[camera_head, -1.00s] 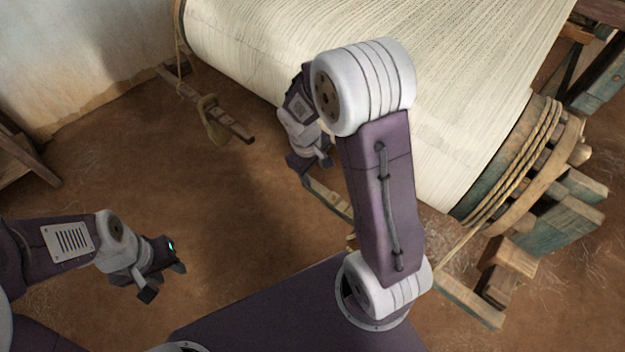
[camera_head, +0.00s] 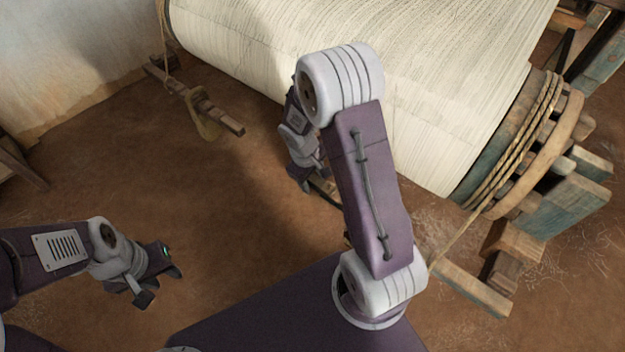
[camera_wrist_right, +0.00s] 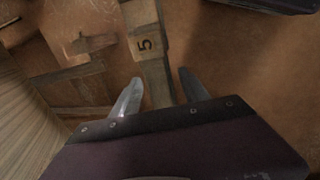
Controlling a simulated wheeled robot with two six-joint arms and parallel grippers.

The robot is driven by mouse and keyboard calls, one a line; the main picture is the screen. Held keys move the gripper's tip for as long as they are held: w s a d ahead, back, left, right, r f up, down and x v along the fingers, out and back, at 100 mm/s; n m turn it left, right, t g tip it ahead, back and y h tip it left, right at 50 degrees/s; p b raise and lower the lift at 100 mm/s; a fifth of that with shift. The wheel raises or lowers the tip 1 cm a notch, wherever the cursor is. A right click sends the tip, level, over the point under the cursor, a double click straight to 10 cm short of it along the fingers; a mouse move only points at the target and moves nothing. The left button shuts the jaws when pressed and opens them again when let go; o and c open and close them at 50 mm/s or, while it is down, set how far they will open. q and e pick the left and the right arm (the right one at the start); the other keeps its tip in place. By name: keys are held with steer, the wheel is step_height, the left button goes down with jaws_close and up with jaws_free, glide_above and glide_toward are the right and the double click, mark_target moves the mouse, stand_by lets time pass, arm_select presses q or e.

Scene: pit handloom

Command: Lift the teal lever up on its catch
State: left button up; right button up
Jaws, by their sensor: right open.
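A worn wooden bar with a dark "5" on it (camera_wrist_right: 152,72) runs between the fingers of my right gripper (camera_wrist_right: 160,93) in the right wrist view. The fingers are open, one on each side of it; I cannot tell whether they touch it. In the head view my right gripper (camera_head: 304,180) is partly behind my own arm, over the bar (camera_head: 328,188). The bar looks brown-grey, and I cannot tell whether it is the teal lever. Worn teal paint shows on a block (camera_head: 565,213) right of the cloth roll. My left gripper (camera_head: 162,286) is open and empty above the floor.
The large cloth roll (camera_head: 420,90) with a rope-wound end (camera_head: 520,140) fills the upper right. Timber pieces (camera_head: 470,288) lie at lower right. The floor at left centre is clear.

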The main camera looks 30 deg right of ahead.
jaws_close()
stand_by(1.4)
